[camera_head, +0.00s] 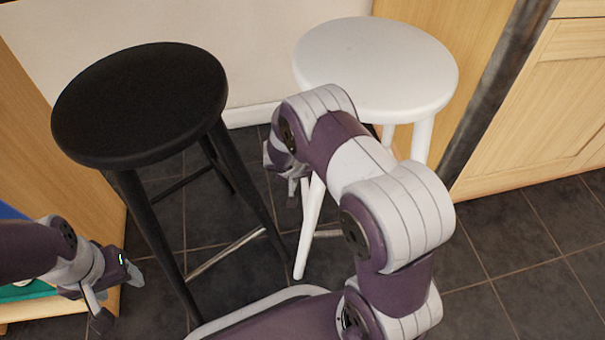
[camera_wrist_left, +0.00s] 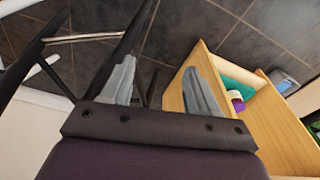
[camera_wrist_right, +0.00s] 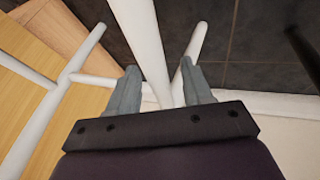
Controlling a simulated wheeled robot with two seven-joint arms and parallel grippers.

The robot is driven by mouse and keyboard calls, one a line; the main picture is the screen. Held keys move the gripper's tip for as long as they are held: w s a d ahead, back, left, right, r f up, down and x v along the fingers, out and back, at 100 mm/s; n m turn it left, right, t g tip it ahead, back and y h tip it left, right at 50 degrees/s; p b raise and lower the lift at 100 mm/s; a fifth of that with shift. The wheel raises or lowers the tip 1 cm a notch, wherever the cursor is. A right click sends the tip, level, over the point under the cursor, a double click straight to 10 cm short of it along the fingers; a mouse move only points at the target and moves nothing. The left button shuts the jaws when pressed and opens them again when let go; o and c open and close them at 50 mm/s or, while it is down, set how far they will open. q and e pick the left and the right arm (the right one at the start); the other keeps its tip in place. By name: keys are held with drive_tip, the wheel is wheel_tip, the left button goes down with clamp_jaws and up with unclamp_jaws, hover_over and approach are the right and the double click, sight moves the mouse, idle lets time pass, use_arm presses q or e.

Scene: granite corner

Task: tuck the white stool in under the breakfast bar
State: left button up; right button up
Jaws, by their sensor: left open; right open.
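The white stool (camera_head: 375,70) stands upright at the upper right of the head view, its round seat in front of the pale wall. My right arm hides part of its legs. My right gripper (camera_head: 294,190) is below the seat, beside a front leg. In the right wrist view its open fingers (camera_wrist_right: 160,82) have a white leg (camera_wrist_right: 148,45) showing between them; I cannot tell whether they touch it. My left gripper (camera_head: 119,297) is open and empty, low at the left, left of the black stool's legs. I cannot tell which surface is the breakfast bar.
A black stool (camera_head: 140,103) stands upright left of the white one. Wooden cabinets (camera_head: 545,110) and a dark upright strip (camera_head: 497,85) are on the right. A wooden unit (camera_wrist_left: 255,120) with coloured things inside is at left. Dark tiled floor (camera_head: 530,270) is clear at lower right.

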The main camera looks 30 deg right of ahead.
clamp_jaws()
idle(1.4)
